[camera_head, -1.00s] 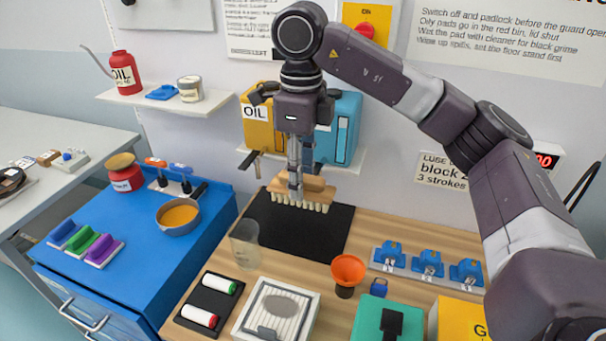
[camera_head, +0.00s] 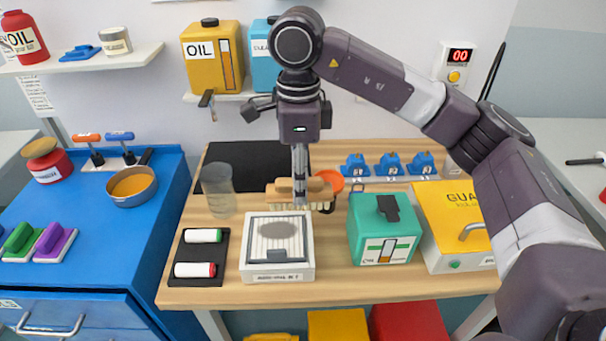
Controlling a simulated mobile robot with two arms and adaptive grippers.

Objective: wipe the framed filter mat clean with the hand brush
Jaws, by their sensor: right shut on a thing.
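The framed filter mat (camera_head: 305,259) lies on the wooden bench in the head view, a white frame around a ribbed pale pad. A dark grey oval stain (camera_head: 279,230) shows on the pad. My right gripper (camera_head: 300,183) points down and is shut on the hand brush (camera_head: 283,196), which has a wooden body and pale bristles. The brush is at the mat's far edge and appears above it; I cannot tell whether the bristles touch. My left gripper is not in view.
A clear cup (camera_head: 217,190) stands left of the brush. A green box (camera_head: 364,243) and a yellow case (camera_head: 437,215) stand to the right.

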